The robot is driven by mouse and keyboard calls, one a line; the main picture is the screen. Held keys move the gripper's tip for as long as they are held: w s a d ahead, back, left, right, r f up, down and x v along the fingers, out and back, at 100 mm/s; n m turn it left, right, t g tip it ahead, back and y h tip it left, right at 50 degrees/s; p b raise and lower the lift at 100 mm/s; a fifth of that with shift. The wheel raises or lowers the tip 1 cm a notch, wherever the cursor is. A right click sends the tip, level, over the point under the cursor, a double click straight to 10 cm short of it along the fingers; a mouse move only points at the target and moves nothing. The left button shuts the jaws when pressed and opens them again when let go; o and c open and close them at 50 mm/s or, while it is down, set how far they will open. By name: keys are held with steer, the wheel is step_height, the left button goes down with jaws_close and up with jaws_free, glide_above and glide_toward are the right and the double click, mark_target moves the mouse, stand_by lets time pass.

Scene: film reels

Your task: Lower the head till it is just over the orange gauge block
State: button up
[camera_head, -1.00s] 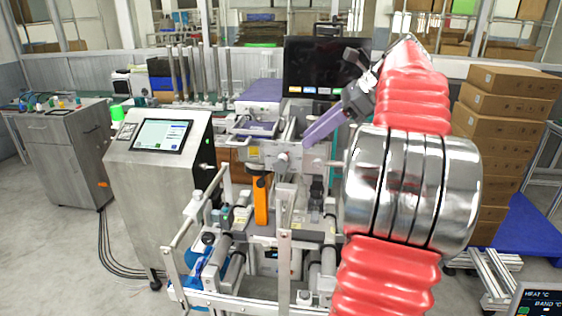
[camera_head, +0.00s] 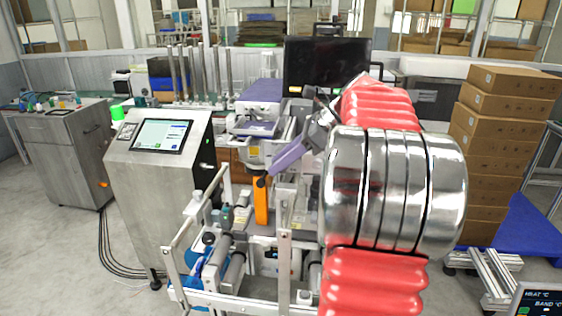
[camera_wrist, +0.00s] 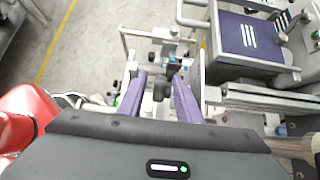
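The orange gauge block (camera_head: 261,208) stands upright in the middle of the machine, below a grey metal head (camera_head: 253,150). A black knob (camera_head: 262,182) shows at the block's upper end in the head view. My gripper (camera_head: 268,172) reaches down-left, its purple fingertips close to that knob. In the wrist view my gripper (camera_wrist: 160,80) has its two purple fingers spread apart, with a black knob (camera_wrist: 162,90) showing between them. I cannot tell whether they touch it. The gap between head and block is too small to judge, and I cannot make out the block in the wrist view.
A control cabinet with a screen (camera_head: 162,136) stands left of the machine. Metal frame rails (camera_head: 285,265) and rollers lie in front. A black monitor (camera_head: 326,62) stands behind. Stacked cartons (camera_head: 495,150) are at the right. Open floor lies at the left.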

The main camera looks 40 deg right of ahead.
steer(key=shift+c, duration=0.3)
steer(key=shift+a, duration=0.1)
jaws_close()
steer(key=shift+w+a+g+h, duration=0.1)
steer(key=shift+g+h, duration=0.2)
steer(key=shift+g, duration=0.1)
steer(key=shift+w+a+g+h, duration=0.15)
steer(key=shift+w+g+h, duration=0.05)
steer(key=shift+g+h, duration=0.7)
steer(key=g+h, duration=0.2)
steer(key=g, duration=0.1)
steer(key=shift+w+a+f, duration=0.1)
steer(key=shift+w+a, duration=0.1)
steer(key=shift+w, duration=0.1)
steer(key=g+h, duration=0.2)
steer(key=g, duration=0.1)
steer(key=g+h, duration=0.1)
steer(key=shift+w+a+f+g+h, duration=0.1)
steer(key=shift+w+f+g+h, duration=0.05)
steer(key=shift+f+g+h, duration=0.15)
steer(key=shift+g+h, duration=0.6)
steer(key=shift+g, duration=0.1)
